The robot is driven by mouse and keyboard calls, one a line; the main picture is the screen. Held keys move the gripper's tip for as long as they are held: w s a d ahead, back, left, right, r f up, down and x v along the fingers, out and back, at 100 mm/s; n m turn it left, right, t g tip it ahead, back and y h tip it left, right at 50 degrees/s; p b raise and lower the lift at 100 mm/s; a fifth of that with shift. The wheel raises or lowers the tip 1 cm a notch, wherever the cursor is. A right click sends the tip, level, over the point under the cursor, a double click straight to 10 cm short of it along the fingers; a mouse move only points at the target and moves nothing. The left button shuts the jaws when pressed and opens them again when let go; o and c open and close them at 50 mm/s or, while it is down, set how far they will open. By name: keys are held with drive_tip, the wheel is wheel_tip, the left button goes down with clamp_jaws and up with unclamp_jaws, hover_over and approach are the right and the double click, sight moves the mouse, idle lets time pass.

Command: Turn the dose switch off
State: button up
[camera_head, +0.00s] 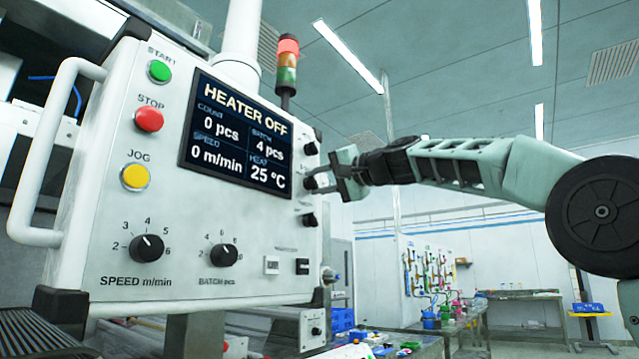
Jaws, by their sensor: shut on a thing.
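A white control box fills the left half of the view. Three black knobs sit in a column on its right side: an upper knob (310,148), a middle knob (309,184) and a lower knob (310,220). No readable label shows beside them, so I cannot tell which is the dose switch. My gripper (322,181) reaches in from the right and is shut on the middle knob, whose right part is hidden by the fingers. The display (238,135) reads HEATER OFF, 0 pcs, 0 m/min, batch 4 pcs and heat 25 °C.
The front bears green START (159,71), red STOP (149,119) and yellow JOG (135,177) buttons, plus SPEED (147,248) and BATCH (223,254) dials. A signal lamp (288,62) stands above, its red top bright. The space below my arm is open.

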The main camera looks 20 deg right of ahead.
drive_tip(key=o, duration=1)
drive_tip(key=shift+c, duration=0.2)
drive_tip(key=b+v, duration=0.6)
drive_tip(key=v, duration=1.1)
drive_tip(key=shift+s, duration=0.15)
drive_tip(key=shift+d, duration=0.1)
